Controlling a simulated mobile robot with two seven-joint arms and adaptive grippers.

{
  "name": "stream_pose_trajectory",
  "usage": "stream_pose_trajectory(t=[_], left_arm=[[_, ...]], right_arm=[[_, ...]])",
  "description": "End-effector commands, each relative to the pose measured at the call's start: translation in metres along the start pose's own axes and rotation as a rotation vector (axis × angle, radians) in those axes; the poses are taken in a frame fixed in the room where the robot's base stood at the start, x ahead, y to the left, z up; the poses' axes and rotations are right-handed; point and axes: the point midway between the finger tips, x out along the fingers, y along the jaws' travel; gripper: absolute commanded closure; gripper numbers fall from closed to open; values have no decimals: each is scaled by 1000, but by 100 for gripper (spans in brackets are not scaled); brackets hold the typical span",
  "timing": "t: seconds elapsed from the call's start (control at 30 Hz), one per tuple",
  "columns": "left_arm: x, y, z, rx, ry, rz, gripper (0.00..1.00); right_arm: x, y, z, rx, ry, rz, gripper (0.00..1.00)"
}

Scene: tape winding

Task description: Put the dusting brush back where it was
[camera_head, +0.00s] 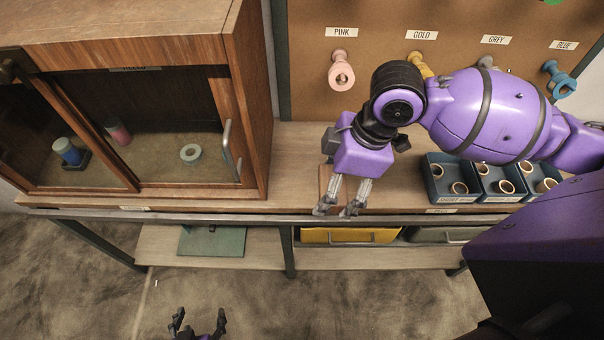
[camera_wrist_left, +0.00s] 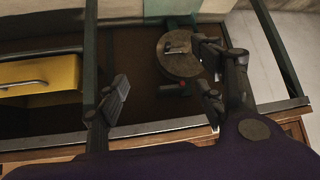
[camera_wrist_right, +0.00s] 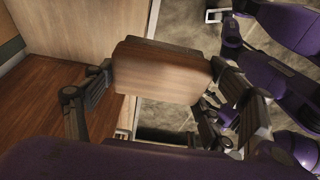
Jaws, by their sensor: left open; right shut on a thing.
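In the head view my right gripper (camera_head: 341,208) points down at the table's front edge, below its purple wrist. In the right wrist view it is shut on a brown wooden block (camera_wrist_right: 162,72), which looks like the body of the dusting brush. No bristles show, and the block is hard to make out in the head view. My left gripper (camera_head: 200,322) is at the bottom of the head view, low in front of the table. It is open with nothing between its fingers, which also show in the left wrist view (camera_wrist_left: 165,100).
A wooden cabinet (camera_head: 255,110) with glass doors stands on the table at left. Small dark trays of rings (camera_head: 450,165) stand at right, below colored pegs on a board (camera_head: 380,90). The lower shelf (camera_head: 260,258) holds a green piece (camera_head: 225,242) and a yellow drawer (camera_head: 345,236).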

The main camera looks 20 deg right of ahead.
Motion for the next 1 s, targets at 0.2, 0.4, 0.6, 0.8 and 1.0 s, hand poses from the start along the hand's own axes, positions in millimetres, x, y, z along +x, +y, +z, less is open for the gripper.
stream_pose_trajectory(t=[0.2,0.4,0.6,0.8,1.0], left_arm=[[0,0,10,1,-15,-1,37],[-2,-2,22,2,-32,-4,37],[-2,-6,26,8,-38,-9,37],[0,-6,22,9,-29,-8,37],[4,-5,13,9,-13,-7,37]], right_arm=[[29,48,-13,7,1,-2,47],[63,87,-20,8,-1,-6,47],[93,110,-20,5,-1,-3,47],[103,118,-21,5,-1,-1,47],[129,120,-14,6,-1,-2,47]])
